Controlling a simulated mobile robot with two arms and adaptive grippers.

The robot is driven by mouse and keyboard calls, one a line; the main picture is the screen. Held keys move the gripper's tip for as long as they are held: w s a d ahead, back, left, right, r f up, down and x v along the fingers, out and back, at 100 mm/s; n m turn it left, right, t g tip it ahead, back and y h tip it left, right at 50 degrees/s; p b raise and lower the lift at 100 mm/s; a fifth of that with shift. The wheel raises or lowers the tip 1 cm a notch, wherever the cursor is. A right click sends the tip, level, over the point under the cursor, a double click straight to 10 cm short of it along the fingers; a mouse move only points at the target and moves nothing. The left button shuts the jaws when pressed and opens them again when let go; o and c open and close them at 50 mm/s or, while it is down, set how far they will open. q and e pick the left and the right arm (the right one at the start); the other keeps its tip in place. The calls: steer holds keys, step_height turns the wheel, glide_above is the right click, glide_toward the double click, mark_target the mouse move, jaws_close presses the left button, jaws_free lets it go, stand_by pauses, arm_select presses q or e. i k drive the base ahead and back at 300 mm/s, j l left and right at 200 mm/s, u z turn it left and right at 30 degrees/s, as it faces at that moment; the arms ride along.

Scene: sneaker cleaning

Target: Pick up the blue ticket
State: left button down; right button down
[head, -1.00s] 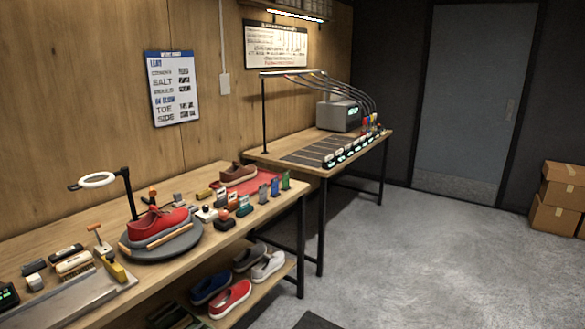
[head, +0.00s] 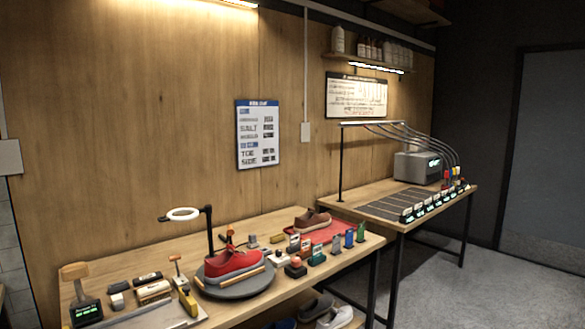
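A small upright blue piece (head: 349,238), which looks like the blue ticket, stands near the right end of the near workbench (head: 345,262). A green one (head: 361,232) stands just right of it and a grey-blue one (head: 336,243) just left. They are too small to make out details. Neither of my grippers is in view.
A brown shoe (head: 312,220) lies on a red mat (head: 330,233). A second table (head: 405,222) stands behind right. Grey floor (head: 430,295) is open at right.

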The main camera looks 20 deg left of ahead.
mark_target(349, 245)
steer(key=i+l+u, duration=0.1)
steer(key=i, duration=0.45)
steer(key=i+l+u, duration=0.15)
steer(key=i+l, duration=0.2)
steer(key=i, duration=0.15)
steer(key=i+l+u, duration=0.1)
steer(key=i+l, duration=0.2)
steer(key=i, duration=0.25)
